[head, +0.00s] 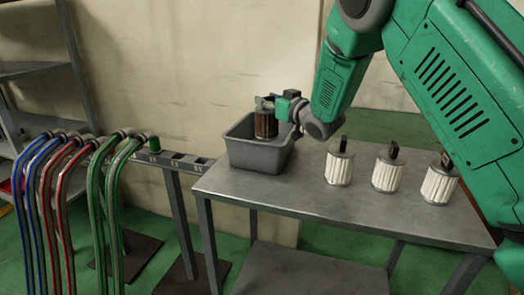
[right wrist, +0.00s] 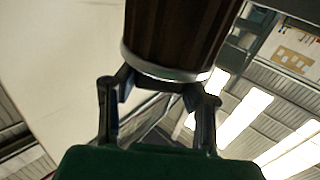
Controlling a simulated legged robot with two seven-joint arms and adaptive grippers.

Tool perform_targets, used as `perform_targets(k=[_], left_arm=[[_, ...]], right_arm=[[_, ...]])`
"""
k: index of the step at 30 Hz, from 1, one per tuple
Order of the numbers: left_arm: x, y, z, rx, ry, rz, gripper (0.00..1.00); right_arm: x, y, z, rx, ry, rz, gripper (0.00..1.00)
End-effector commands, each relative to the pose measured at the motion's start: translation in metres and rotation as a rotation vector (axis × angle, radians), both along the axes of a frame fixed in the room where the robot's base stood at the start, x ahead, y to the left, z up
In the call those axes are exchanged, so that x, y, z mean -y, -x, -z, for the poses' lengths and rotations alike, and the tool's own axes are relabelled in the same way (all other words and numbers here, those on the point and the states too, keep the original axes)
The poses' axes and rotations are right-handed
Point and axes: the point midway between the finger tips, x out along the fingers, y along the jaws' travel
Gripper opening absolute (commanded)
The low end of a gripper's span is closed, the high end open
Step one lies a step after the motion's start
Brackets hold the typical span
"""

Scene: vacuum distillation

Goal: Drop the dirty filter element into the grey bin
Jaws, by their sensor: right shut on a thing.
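The dirty filter element (head: 265,125) is a dark brown pleated cylinder with a pale end band. My right gripper (head: 268,103) is shut on its upper end and holds it upright at the grey bin (head: 258,157). The filter's lower end is hidden behind the bin's front wall, so I cannot tell whether it touches the bottom. In the right wrist view the dirty filter (right wrist: 180,30) fills the top, with the gripper fingers (right wrist: 157,85) at its banded end. The bin stands on the left end of the metal table. My left gripper is not in view.
Three clean white pleated filters, left (head: 340,166), middle (head: 387,173) and right (head: 439,183), stand on the metal table (head: 300,197) right of the bin. A rack with blue, red and green hoses (head: 97,190) stands at the left, beside a grey shelf (head: 38,70).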

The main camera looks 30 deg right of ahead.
Motion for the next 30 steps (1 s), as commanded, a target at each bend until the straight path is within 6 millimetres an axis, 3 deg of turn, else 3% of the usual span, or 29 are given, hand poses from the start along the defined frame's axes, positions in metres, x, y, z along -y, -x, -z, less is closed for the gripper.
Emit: perform_targets(k=[3,4,6,17,30], left_arm=[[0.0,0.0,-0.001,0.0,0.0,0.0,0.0],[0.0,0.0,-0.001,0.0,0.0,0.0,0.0],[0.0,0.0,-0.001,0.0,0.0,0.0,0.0],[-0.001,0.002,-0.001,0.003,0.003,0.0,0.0],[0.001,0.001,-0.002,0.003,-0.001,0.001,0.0]], right_arm=[[0.005,0.0,0.0,0.003,-0.004,0.002,0.0],[0.006,0.0,0.0,0.003,-0.005,0.002,0.42],[0.007,0.0,0.001,0.002,-0.007,0.003,0.59],[0.001,0.0,-0.004,-0.001,-0.001,0.002,0.59],[0.015,-0.001,-0.076,0.003,-0.013,0.004,0.59]])
